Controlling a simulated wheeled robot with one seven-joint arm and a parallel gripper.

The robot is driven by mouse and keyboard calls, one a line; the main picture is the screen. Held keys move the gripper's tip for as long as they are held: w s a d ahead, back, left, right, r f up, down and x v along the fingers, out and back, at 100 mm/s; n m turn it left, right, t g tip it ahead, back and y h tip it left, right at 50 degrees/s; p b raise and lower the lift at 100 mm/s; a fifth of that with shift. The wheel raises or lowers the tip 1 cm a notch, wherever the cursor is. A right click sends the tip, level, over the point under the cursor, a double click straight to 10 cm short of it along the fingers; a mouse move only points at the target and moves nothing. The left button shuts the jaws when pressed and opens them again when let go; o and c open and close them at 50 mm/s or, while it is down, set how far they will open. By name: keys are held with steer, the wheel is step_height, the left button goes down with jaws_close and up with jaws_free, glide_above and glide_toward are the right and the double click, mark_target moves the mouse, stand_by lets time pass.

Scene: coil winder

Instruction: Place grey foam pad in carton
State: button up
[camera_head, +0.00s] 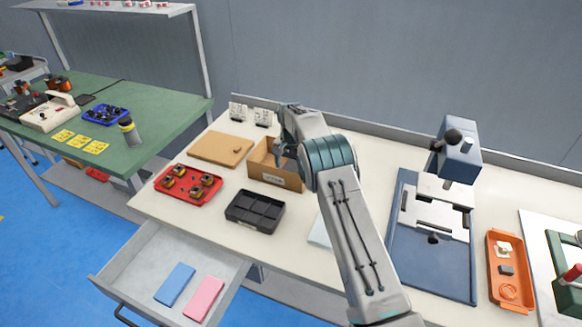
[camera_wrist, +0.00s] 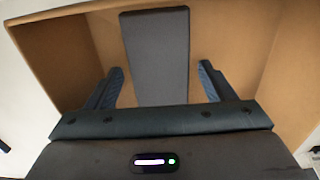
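The grey foam pad (camera_wrist: 155,57) lies inside the carton in the wrist view, a dark grey flat oblong against the brown cardboard. It looks to rest on the carton floor. The open-topped brown carton (camera_head: 260,172) stands on the cream bench in the head view; its walls also surround the pad in the wrist view (camera_wrist: 60,62). My gripper (camera_wrist: 160,67) is inside the carton, its two fingers on either side of the pad. Narrow gaps show between the fingers and the pad, so it is open. In the head view my arm hides much of the carton, and the pad is not visible.
A black divided tray (camera_head: 255,222) stands in front of the carton. A red tray (camera_head: 188,198) with coils and a tan board (camera_head: 220,149) are to the left. An open drawer (camera_head: 150,262) holds a blue pad (camera_head: 175,284) and a pink pad (camera_head: 204,298). A blue-based press (camera_head: 405,270) stands right.

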mark_target(291, 170)
step_height(291, 170, up, 12)
steer(key=s+d+r, duration=0.7)
steer(key=d+r, duration=0.1)
steer(key=r, duration=0.3)
steer(key=s+d+r+n+t, duration=0.1)
steer(key=s+d+r, duration=0.15)
steer(key=s, duration=0.55)
steer(key=s+d+r+n+t, duration=0.1)
steer(key=s+d, duration=0.2)
steer(key=s, duration=0.5)
steer(key=s+d+r+n, duration=0.1)
steer(key=s+d+r, duration=0.15)
steer(key=s, duration=0.55)
steer(key=s+d+f, duration=0.1)
steer(key=s+f, duration=0.2)
steer(key=s, duration=0.3)
steer(key=s+d+f+n+t, duration=0.1)
steer(key=s+f, duration=0.2)
steer(key=s, duration=0.4)
steer(key=shift+s+d+f+b, duration=0.2)
steer(key=shift+d+b, duration=0.05)
steer(key=shift+b, duration=0.1)
